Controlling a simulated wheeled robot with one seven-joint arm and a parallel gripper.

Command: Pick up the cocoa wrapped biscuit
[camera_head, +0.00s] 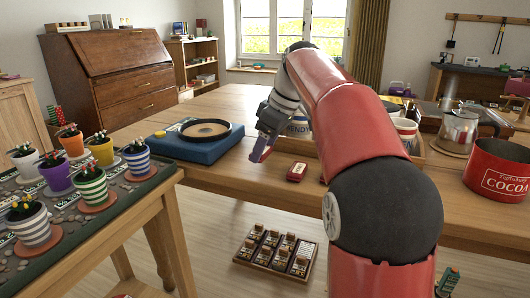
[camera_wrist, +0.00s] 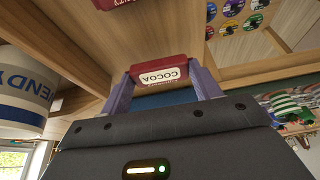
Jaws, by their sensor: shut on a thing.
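The cocoa wrapped biscuit (camera_wrist: 160,73), dark red with a white COCOA label, sits between the two purple fingers of my gripper (camera_wrist: 163,84) in the wrist view. The fingers are shut on its two ends, and its label reads upside down. In the head view my gripper (camera_head: 262,150) is at the near edge of the wooden table, just right of a blue box. The held biscuit cannot be made out clearly there.
Another red wrapped piece (camera_head: 297,171) lies on the table right of my gripper; a red piece also shows in the wrist view (camera_wrist: 110,3). The blue box with a round tray (camera_head: 190,148) is on the left. A red cocoa pot (camera_head: 497,172) stands far right.

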